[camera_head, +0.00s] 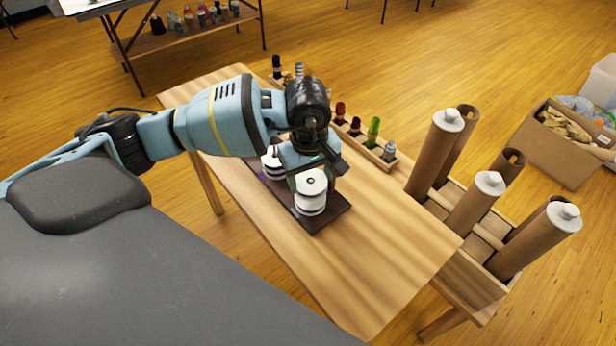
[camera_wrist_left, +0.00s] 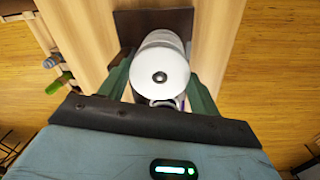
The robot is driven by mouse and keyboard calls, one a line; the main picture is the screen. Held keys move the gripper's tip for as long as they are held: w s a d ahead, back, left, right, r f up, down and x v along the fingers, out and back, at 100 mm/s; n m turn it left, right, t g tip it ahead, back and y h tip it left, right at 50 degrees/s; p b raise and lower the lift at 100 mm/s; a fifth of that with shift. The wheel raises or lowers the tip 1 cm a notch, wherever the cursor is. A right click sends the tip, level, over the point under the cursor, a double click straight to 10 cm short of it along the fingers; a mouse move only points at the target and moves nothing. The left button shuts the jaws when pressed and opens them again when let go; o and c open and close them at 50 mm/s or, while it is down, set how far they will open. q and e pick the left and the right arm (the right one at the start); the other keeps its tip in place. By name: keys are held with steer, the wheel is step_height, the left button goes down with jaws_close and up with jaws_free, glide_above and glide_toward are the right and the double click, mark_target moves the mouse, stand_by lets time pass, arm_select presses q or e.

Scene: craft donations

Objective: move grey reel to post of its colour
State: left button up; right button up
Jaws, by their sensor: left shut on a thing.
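A reel with white round ends and a pale grey middle, which I take for the grey reel (camera_head: 311,198), stands upright at the near end of a dark board (camera_head: 331,214) on the wooden table. It also shows in the left wrist view (camera_wrist_left: 163,72), between the green fingers. My left gripper (camera_head: 306,178) points down and is shut on this reel. A second white-ended reel (camera_head: 272,166) stands farther along the board, partly hidden by my gripper. The posts and their colours cannot be made out. My right gripper is not in view.
A wooden rack (camera_head: 376,158) with several coloured spools runs along the table's far side. Tall cardboard tubes (camera_head: 437,150), some with white caps, stand in a wooden crate (camera_head: 488,285) at the right. The near right tabletop (camera_head: 385,255) is clear.

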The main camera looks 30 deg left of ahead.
mark_target(308, 186)
arm_select(q)
steer(key=f, duration=0.1)
steer(key=s+f, duration=0.1)
steer(key=f, duration=0.1)
steer(key=shift+s+g, duration=0.1)
steer(key=shift+g, duration=0.2)
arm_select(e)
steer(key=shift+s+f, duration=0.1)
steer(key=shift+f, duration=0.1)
arm_select(q)
steer(key=o, duration=0.9)
steer(key=shift+d+f, duration=0.1)
steer(key=shift+o, duration=0.7)
steer(key=r, duration=0.2)
steer(key=w+r, duration=0.1)
steer(key=r, duration=0.3)
steer(key=shift+w, duration=0.25)
steer(key=shift+s+r, duration=0.2)
steer(key=shift+r, duration=1.05)
steer(key=shift+s+r, duration=0.15)
steer(key=shift+r, duration=1.1)
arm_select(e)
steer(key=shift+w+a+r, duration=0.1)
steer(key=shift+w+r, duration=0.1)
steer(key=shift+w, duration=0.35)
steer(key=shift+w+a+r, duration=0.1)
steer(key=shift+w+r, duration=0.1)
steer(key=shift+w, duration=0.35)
